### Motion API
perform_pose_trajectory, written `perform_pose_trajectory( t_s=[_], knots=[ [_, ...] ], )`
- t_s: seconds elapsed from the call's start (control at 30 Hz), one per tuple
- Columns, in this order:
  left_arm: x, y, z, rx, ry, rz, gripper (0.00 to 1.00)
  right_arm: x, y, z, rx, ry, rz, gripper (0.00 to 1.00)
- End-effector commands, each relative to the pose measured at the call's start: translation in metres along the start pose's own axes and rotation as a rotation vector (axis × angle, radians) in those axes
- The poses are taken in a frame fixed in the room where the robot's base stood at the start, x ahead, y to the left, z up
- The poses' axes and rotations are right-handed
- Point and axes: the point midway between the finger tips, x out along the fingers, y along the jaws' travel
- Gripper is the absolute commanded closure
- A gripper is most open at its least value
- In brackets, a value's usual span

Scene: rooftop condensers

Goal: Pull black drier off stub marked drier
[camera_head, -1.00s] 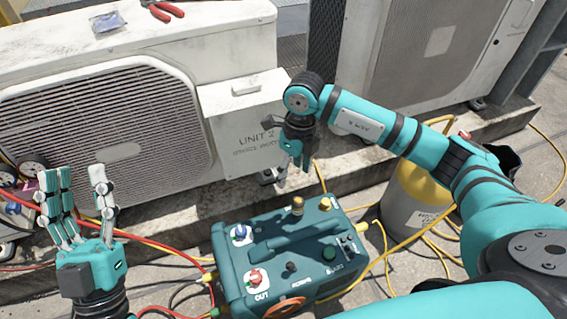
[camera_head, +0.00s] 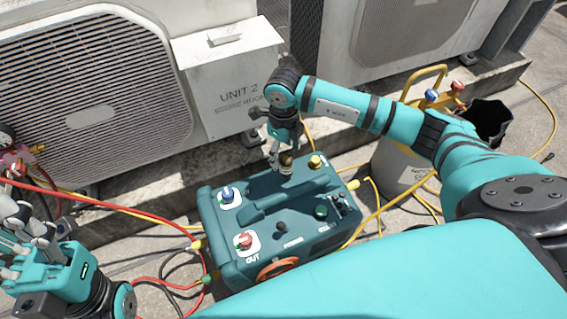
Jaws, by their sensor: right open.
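A teal machine (camera_head: 275,225) stands on the ground in the middle, with a blue knob (camera_head: 227,195), a red knob (camera_head: 245,241) marked OUT and a yellow cap (camera_head: 316,161) on its top. A small dark and brass-coloured fitting (camera_head: 286,166) stands upright at its back edge. I cannot make out a mark beside it, nor tell whether it is the black drier. My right gripper (camera_head: 279,158) is open, pointing down close to this fitting; I cannot tell if they touch. My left gripper (camera_head: 22,228) is at the lower left, partly cut off, apart from the machine.
The UNIT 2 condenser (camera_head: 95,95) stands behind on a concrete ledge. A grey and yellow cylinder (camera_head: 402,165) with blue and red valves stands right of the machine. Red and yellow hoses (camera_head: 110,208) cross the ground at left.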

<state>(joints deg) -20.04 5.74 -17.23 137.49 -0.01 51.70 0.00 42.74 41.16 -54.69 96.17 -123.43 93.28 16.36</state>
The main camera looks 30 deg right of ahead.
Motion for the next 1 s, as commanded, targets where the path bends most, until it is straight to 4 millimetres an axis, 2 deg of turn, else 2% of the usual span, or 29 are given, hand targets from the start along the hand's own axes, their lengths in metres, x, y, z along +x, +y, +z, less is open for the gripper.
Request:
perform_pose_trajectory(
  t_s=[0.03, 0.1, 0.3, 0.7, 1.0],
  knots=[
    [-0.007, 0.0, 0.002, 0.0, -0.001, 0.0, 0.6, 0.014, 0.001, -0.001, 0.0, 0.003, 0.001, 0.37],
    [-0.011, 0.0, 0.002, 0.0, -0.001, 0.0, 0.6, 0.024, 0.001, 0.0, -0.001, 0.002, 0.0, 0.37],
    [-0.004, 0.0, 0.004, 0.004, 0.028, 0.012, 0.6, 0.044, 0.0, 0.0, 0.0, 0.001, 0.0, 0.37],
    [-0.001, 0.0, 0.005, 0.005, 0.034, 0.015, 0.6, 0.048, 0.0, 0.0, -0.001, 0.0, 0.0, 0.38],
    [-0.001, 0.0, 0.005, 0.005, 0.035, 0.015, 0.6, 0.047, 0.0, 0.0, -0.001, 0.0, 0.0, 0.77]
  ],
)
